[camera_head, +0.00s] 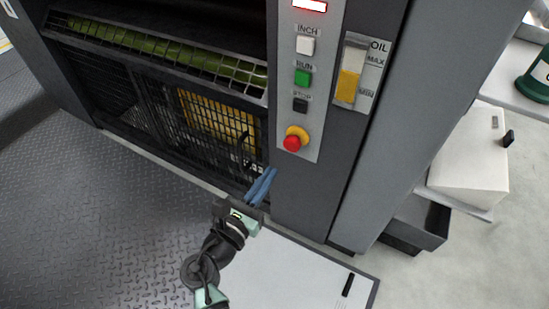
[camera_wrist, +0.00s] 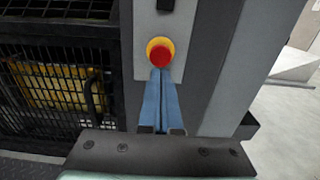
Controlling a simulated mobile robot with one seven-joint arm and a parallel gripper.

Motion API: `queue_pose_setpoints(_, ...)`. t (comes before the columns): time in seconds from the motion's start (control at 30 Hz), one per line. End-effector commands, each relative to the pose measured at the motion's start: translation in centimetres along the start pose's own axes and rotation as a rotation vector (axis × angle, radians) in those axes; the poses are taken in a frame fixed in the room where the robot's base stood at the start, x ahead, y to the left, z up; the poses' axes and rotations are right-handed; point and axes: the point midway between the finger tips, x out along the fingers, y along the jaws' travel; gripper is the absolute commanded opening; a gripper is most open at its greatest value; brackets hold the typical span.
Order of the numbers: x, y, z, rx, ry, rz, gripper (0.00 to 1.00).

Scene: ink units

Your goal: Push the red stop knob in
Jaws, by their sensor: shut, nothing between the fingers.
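The red stop knob (camera_head: 292,143) sits on a yellow collar (camera_head: 302,132) at the lower end of the grey control panel, under the black STOP button (camera_head: 300,105). In the wrist view the knob (camera_wrist: 160,53) is just beyond the fingertips, near the top middle. My gripper (camera_head: 268,172) has blue fingers, closed together and empty. In the head view its tips are below and left of the knob, with a visible gap. In the wrist view the tips (camera_wrist: 161,72) appear right below the knob; whether they touch cannot be told from that view alone.
Above are the green RUN button (camera_head: 302,76) and white INCH button (camera_head: 305,45). An oil gauge (camera_head: 351,72) is to their right. A mesh guard (camera_head: 205,125) with a black handle (camera_head: 243,150) stands left of the panel. A white box (camera_head: 472,160) is at right.

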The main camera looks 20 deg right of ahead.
Motion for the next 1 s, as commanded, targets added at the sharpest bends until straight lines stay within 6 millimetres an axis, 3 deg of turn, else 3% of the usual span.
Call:
queue_pose_setpoints(0.1, -2.8, 0.1, 0.3, -0.003, 0.002, 0.003, 0.0)
queue_pose_setpoints(0.33, -5.9, 0.0, 0.1, -0.002, 0.0, 0.001, 0.0)
queue_pose_setpoints(1.0, -6.5, 0.0, 0.0, -0.001, 0.0, -0.001, 0.0)
